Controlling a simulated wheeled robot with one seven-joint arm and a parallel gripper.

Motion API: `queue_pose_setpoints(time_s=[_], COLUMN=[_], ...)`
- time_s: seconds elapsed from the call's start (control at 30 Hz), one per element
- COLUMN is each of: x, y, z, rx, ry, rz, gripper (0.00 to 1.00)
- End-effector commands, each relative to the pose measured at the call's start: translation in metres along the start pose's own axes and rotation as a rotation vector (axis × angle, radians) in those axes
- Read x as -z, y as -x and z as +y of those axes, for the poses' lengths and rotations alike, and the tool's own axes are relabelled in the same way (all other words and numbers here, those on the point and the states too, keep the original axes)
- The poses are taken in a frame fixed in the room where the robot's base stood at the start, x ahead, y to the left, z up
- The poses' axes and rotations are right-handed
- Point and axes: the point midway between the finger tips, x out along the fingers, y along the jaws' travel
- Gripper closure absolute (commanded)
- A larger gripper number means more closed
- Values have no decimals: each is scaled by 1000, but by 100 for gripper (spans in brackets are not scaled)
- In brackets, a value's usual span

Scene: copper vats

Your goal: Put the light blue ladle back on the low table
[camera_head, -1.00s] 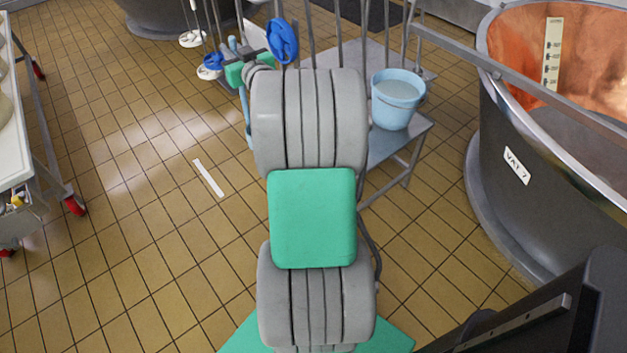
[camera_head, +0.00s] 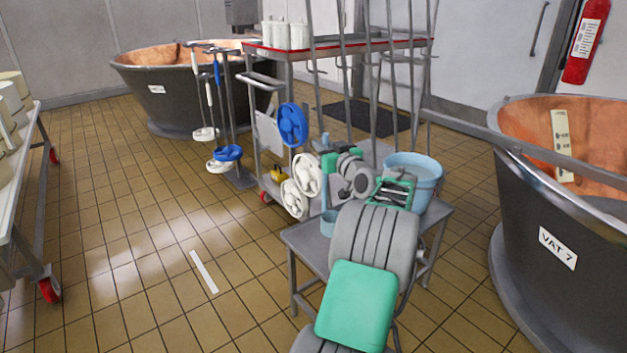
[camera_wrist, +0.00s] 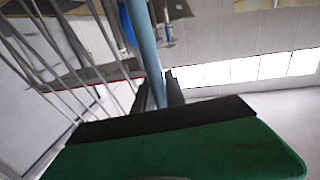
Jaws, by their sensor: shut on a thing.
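The light blue ladle (camera_head: 328,222) hangs upright in the head view, its cup low over the left part of the low grey metal table (camera_head: 300,246). I cannot tell whether the cup touches the tabletop. My gripper (camera_head: 327,163) is shut on the ladle's handle, above the table. In the wrist view the light blue handle (camera_wrist: 147,50) runs up from between the two dark fingers of my gripper (camera_wrist: 158,94). The cup is out of that view. My arm hides the table's middle and part of its front.
A light blue bucket (camera_head: 424,180) stands on the table's right part. A rack with blue (camera_head: 292,125) and white round tools stands behind left. A copper-lined vat (camera_head: 545,240) is close on the right. The tiled floor at left is open.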

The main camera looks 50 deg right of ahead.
Motion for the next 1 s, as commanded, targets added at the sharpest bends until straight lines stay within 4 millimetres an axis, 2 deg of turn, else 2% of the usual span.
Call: queue_pose_setpoints(time_s=[0.03,0.1,0.37,0.5,0.87,0.9,1.0], x=[-20,-32,-60,-84,-88,-87,-87], y=[-9,-19,-40,-38,-38,-38,-38], z=[-3,-6,-13,-12,-12,-12,-12], rx=[1,0,-2,-3,-2,-2,-2], ry=[-5,-3,-3,-4,-2,-2,-2], rz=[-6,-4,-5,-5,-3,-4,-4], gripper=[100,100,100,100,100,82,74])
